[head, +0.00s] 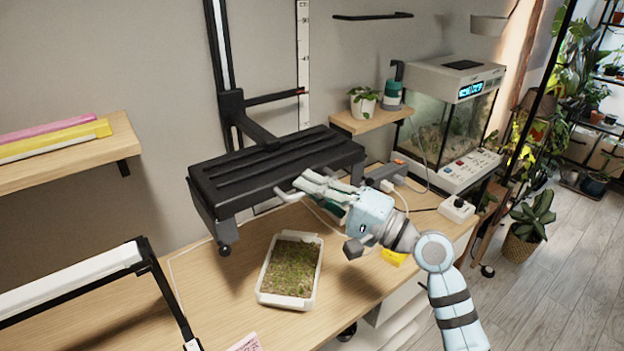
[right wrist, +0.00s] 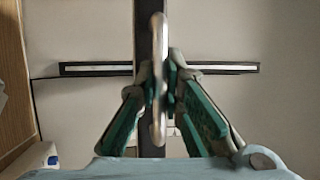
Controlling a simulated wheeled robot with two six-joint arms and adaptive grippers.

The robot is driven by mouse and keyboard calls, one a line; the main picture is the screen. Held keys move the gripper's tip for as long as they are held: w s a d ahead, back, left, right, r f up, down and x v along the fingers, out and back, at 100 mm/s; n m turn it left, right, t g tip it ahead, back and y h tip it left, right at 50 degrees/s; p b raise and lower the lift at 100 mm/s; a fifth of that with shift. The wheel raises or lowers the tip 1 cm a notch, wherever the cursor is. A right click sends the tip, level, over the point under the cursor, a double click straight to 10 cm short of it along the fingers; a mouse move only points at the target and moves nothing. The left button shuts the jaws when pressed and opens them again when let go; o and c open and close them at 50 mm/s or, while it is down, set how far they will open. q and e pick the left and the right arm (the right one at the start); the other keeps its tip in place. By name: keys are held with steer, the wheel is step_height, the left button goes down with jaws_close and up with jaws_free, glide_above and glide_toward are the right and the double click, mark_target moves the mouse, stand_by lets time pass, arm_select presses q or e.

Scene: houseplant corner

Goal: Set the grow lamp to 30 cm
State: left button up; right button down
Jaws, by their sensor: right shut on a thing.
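The grow lamp (head: 270,165) is a wide black panel held by an arm on a black upright post (head: 222,60) at the wall. It hangs level above the wooden bench. A pale scale strip (head: 303,50) with marks runs up the wall beside the post; its figures are too small to read. My right gripper (head: 308,186) is at the lamp's front edge, shut on its light metal handle (head: 287,197). In the right wrist view the handle (right wrist: 158,45) stands between the green-padded fingers. My left gripper is not in view.
A white tray of seedlings (head: 290,270) sits on the bench (head: 215,300) below the lamp. A small shelf (head: 375,121) holds a potted plant (head: 363,103). A terrarium (head: 450,110) stands at the right. A white bar light (head: 70,280) is at front left.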

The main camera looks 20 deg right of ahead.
step_height(320, 180, down, 2)
steer(key=shift+f+b, duration=0.2)
steer(key=shift+b, duration=0.25)
steer(key=c, duration=2)
jaws_free()
steer(key=shift+r, duration=0.1)
steer(key=shift+o, duration=0.2)
steer(key=v, duration=0.7)
steer(key=shift+s, duration=0.25)
